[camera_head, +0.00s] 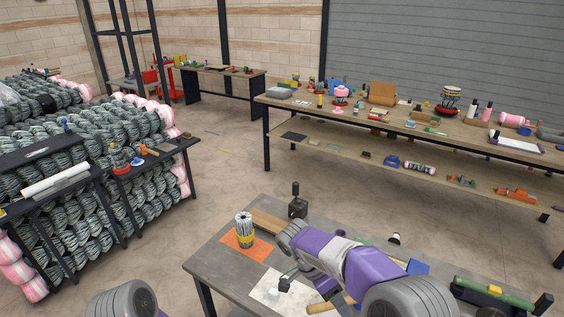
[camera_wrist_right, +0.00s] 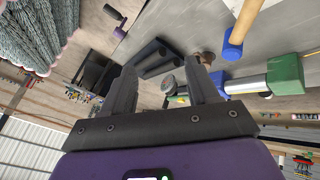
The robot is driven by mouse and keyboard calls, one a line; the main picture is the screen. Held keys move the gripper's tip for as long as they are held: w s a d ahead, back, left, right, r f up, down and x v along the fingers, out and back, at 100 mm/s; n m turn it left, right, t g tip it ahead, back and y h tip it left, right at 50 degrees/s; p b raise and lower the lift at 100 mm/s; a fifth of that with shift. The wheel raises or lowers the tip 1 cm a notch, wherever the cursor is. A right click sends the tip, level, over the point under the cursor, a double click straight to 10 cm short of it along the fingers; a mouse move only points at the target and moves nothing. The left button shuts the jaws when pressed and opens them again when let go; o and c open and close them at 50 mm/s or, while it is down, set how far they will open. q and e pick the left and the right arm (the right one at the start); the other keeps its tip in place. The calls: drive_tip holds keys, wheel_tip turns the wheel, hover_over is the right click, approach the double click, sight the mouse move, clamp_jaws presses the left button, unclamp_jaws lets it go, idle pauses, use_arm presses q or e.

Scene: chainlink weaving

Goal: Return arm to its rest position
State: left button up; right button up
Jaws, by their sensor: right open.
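My right arm (camera_head: 365,262), purple and grey, comes in from the bottom right of the head view and reaches over the near workbench (camera_head: 215,262). Its gripper is low over the bench and partly hidden by my own wrist in the head view. In the right wrist view the right gripper (camera_wrist_right: 162,82) has its two dark fingers wide apart, with nothing held between them. Dark cylinders (camera_wrist_right: 157,58) show beyond the gap. A rounded grey joint of my left arm (camera_head: 122,301) shows at the bottom left of the head view. The left gripper is out of view.
A bundle of rods with a yellow band (camera_head: 244,230) stands on an orange sheet (camera_head: 230,243). A white sheet (camera_head: 265,293) lies near the right arm. A blue-headed mallet (camera_wrist_right: 234,45) shows in the wrist view. Wire coils (camera_head: 130,130) stand left. Open floor lies behind the bench.

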drive_tip(key=s+a+f+n+y, duration=0.2)
drive_tip(key=s+f+n+y, duration=0.25)
drive_tip(key=f, duration=0.75)
drive_tip(key=s+a+f+n+y, duration=0.25)
drive_tip(key=s+f+n, duration=0.2)
drive_tip(key=f, duration=0.65)
drive_tip(key=s+f+n+t+y, duration=0.2)
drive_tip(key=s+f+t+y, duration=0.15)
drive_tip(key=s+f, duration=0.5)
use_arm(q)
wheel_tip(320, 180, down, 10)
drive_tip(key=b, duration=1)
drive_tip(key=shift+s, duration=0.25)
use_arm(e)
wheel_tip(320, 180, down, 9)
drive_tip(key=shift+s+d+n, duration=0.25)
drive_tip(key=shift+s+n, duration=0.05)
